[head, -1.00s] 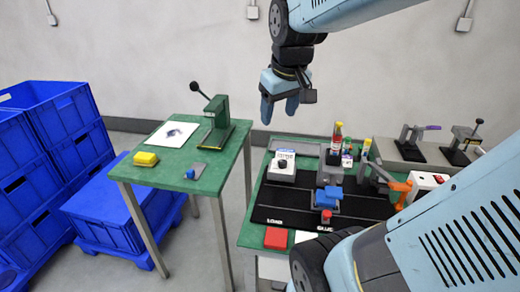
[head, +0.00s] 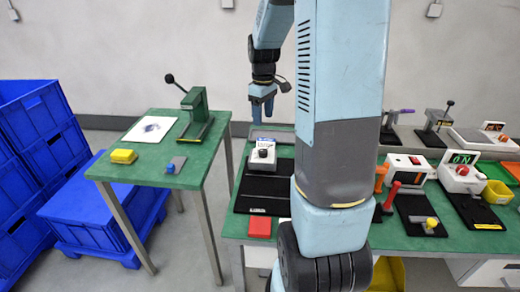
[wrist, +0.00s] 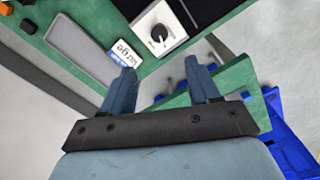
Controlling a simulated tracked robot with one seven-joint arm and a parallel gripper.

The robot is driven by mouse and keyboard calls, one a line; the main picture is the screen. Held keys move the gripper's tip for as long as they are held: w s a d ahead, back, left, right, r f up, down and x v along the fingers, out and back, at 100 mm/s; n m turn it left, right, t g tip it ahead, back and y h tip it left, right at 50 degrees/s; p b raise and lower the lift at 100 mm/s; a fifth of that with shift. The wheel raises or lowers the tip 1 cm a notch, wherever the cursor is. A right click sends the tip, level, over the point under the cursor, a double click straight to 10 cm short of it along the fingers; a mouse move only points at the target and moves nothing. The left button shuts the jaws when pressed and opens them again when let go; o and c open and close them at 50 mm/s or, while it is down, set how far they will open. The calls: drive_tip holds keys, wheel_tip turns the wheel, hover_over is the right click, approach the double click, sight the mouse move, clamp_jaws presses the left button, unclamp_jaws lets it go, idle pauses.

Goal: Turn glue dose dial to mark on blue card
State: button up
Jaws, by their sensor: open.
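The glue dose dial is a black knob (head: 263,153) on a white-faced box (head: 262,164), on the dark mat at the left of the green bench. In the wrist view the knob (wrist: 160,33) sits near the top centre, on the white face with marks around it. A small white card with a blue edge (wrist: 124,54) lies beside the box; its writing is too small to read surely. My gripper (head: 262,108) points down above and behind the box in the head view. Its fingers (wrist: 159,68) are open, empty and apart from the knob.
A red block (head: 260,227) lies at the bench's front edge. My arm hides the bench middle. Several devices, including a green-display unit (head: 461,171) and a yellow bin (head: 498,192), stand to the right. A separate green table (head: 170,150) with a press stands left, beside blue crates (head: 40,140).

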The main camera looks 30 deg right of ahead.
sight(263, 151)
wheel_tip(263, 151, down, 14)
drive_tip(key=shift+d+f, duration=0.1)
idle(0.5)
